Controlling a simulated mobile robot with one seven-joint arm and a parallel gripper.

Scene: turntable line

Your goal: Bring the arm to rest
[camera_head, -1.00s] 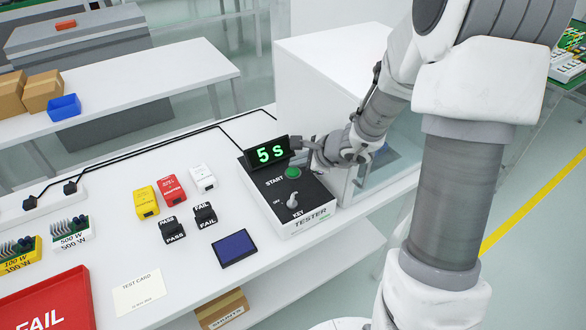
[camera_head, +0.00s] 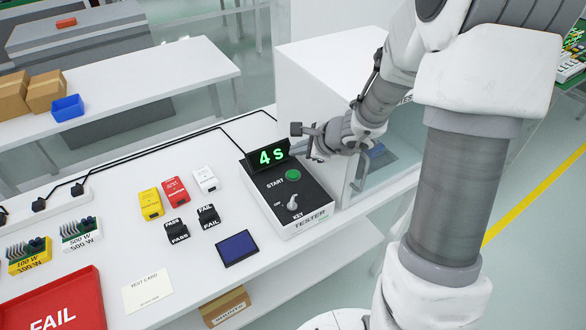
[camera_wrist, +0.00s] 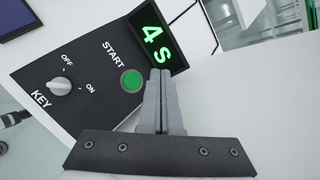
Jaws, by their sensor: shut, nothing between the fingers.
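My gripper (camera_head: 302,143) is shut and empty, above the back right corner of the tester (camera_head: 302,220). In the wrist view my closed fingers (camera_wrist: 161,75) point toward the tester's display (camera_wrist: 153,36), beside the green START button (camera_wrist: 131,80). The display shows a green "4 s" and also shows in the head view (camera_head: 270,155). A KEY switch (camera_head: 293,204) sits on the black top below the START button (camera_head: 293,174). In the wrist view the switch (camera_wrist: 60,87) lies between OFF and ON labels.
A large white cabinet (camera_head: 325,60) with a glass front stands right beside the tester and my arm. On the table are a blue-screened pad (camera_head: 238,248), PASS and FAIL stamps (camera_head: 177,231), coloured blocks (camera_head: 175,190), a test card (camera_head: 149,291) and a red FAIL tray (camera_head: 85,290).

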